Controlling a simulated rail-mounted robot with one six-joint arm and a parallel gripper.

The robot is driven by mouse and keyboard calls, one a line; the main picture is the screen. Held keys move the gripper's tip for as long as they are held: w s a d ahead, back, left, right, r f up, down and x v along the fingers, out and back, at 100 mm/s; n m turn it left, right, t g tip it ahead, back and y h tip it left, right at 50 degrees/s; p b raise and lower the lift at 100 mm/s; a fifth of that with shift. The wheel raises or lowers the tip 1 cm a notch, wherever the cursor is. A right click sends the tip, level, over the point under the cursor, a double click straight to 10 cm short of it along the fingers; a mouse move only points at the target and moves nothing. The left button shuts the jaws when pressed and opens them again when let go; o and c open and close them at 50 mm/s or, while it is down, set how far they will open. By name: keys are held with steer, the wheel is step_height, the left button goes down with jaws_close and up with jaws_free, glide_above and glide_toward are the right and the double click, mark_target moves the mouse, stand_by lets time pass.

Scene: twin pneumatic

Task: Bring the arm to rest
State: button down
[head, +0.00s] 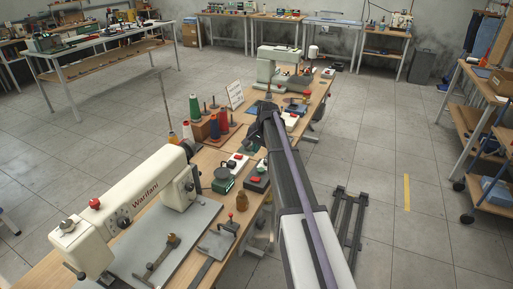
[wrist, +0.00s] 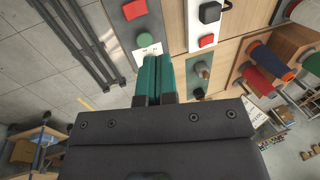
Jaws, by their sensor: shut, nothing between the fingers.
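My gripper (wrist: 158,60) shows in the wrist view with its two teal fingers side by side, shut and with nothing between them. In the head view my arm stretches away from the lower right over the right edge of the sewing bench (head: 222,158); its fingers cannot be made out there. In the wrist view the fingertips appear near a grey control box (wrist: 128,38) with a red and a green button. A white control box (wrist: 193,12) with a black knob and a red button lies to the right. I cannot tell the gap between fingers and boxes.
A cream sewing machine (head: 135,205) stands at the front left of the bench, and a second machine (head: 278,66) at its far end. Thread spools (head: 195,108) stand near the middle. Dark rails (head: 346,225) lie on the floor at right. Open floor (head: 385,150) lies right of the bench.

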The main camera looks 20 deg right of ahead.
steer(key=shift+f, duration=0.1)
stand_by(0.3)
steer(key=s+a+n, duration=0.3)
steer(key=s+a, duration=0.3)
steer(key=s, duration=0.4)
steer(key=s+a+n+g+h, duration=0.1)
steer(key=s+a+n, duration=0.2)
steer(key=s+a, duration=0.4)
steer(key=s+a+n+g+h, duration=0.1)
steer(key=s+a+n, duration=0.2)
steer(key=s+a, duration=0.4)
steer(key=s, duration=0.8)
steer(key=shift+f+n, duration=0.3)
steer(key=shift+n, duration=0.1)
